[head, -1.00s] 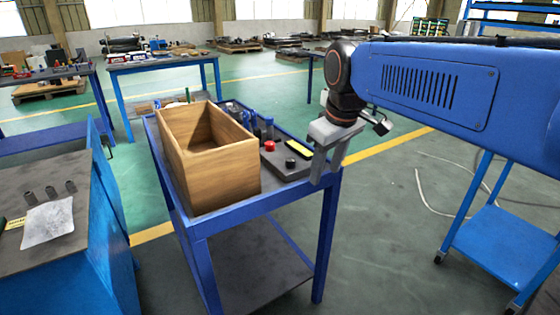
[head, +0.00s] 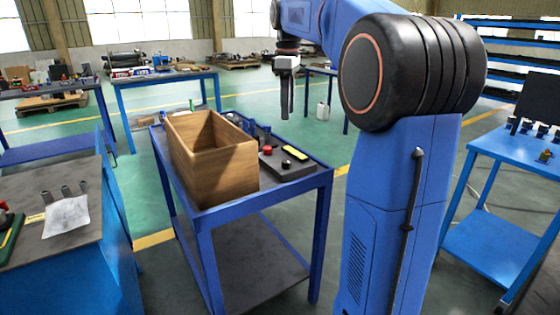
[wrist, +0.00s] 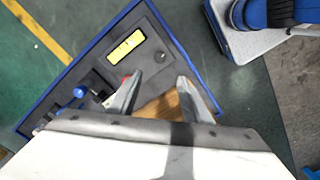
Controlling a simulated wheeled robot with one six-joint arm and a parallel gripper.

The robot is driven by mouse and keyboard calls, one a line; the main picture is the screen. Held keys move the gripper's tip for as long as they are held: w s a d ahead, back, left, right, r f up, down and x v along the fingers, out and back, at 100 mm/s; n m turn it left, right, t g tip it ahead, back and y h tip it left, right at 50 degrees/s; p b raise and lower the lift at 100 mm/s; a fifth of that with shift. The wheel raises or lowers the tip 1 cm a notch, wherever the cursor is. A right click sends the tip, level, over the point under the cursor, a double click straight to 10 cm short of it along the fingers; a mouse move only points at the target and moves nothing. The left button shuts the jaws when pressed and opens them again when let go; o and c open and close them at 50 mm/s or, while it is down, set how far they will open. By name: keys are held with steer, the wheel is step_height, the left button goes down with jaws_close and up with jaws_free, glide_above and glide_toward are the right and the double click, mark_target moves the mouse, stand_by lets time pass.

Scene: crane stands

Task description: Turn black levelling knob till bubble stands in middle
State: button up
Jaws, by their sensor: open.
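The black levelling knob (head: 287,164) stands on a dark grey plate (head: 289,174) on the blue bench. A yellow level (head: 295,153) and a red knob (head: 267,150) are on the same plate. In the wrist view the yellow level (wrist: 126,46) lies beyond my fingertips, with a small dark knob (wrist: 160,57) beside it. The bubble is too small to read. My gripper (head: 287,116) points down, high above the bench. In the wrist view my gripper (wrist: 158,79) is open and empty, apart from the knob; one finger partly hides the red knob.
A tall open wooden box (head: 214,171) stands on the bench left of the plate, close to it. Blue-topped items (head: 251,128) stand behind the plate. A blue workbench (head: 70,215) is at left and a blue cart (head: 505,150) at right. Green floor lies between.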

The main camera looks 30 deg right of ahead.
mark_target(287, 161)
step_height(287, 161, down, 17)
steer(key=shift+f, duration=0.15)
stand_by(0.5)
steer(key=c, duration=1.1)
